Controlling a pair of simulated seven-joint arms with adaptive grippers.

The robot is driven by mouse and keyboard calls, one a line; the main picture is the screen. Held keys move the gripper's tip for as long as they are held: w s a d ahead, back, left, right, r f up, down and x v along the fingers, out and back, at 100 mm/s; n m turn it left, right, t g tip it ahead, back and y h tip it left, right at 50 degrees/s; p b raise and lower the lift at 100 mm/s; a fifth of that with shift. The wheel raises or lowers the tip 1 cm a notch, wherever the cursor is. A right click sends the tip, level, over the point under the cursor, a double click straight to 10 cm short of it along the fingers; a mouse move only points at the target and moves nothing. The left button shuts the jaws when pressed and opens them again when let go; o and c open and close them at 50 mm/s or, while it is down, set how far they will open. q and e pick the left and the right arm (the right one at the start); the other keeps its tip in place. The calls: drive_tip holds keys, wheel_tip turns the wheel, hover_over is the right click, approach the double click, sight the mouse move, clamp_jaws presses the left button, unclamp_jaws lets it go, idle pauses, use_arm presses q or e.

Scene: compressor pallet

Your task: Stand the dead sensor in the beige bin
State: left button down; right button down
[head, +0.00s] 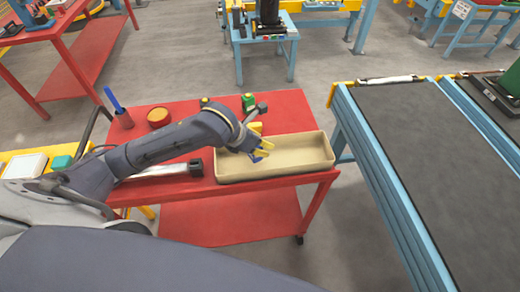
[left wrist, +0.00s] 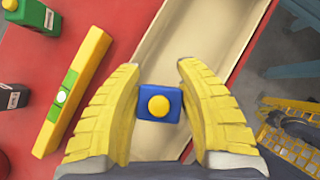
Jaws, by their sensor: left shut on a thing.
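The dead sensor, a small blue block with a round yellow top (left wrist: 158,104), is between the yellow fingers of my left gripper (left wrist: 160,110). The gripper is shut on it. In the head view my left gripper (head: 262,150) is over the left part of the beige bin (head: 300,163), and a bit of blue shows below the fingers. The bin is a long, shallow open tray on the red table; its wall and floor also show in the left wrist view (left wrist: 225,40). The sensor's underside is hidden, so I cannot tell whether it touches the bin floor. My right gripper is not in view.
A yellow spirit level (left wrist: 72,92) lies beside the bin. A conveyor (head: 425,130) stands to the right.

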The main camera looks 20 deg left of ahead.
use_arm(q)
drive_tip(key=shift+f, duration=1.65)
drive_tip(key=shift+f, duration=0.1)
drive_tip(key=c, duration=1.1)
unclamp_jaws()
drive_tip(key=shift+c, duration=0.2)
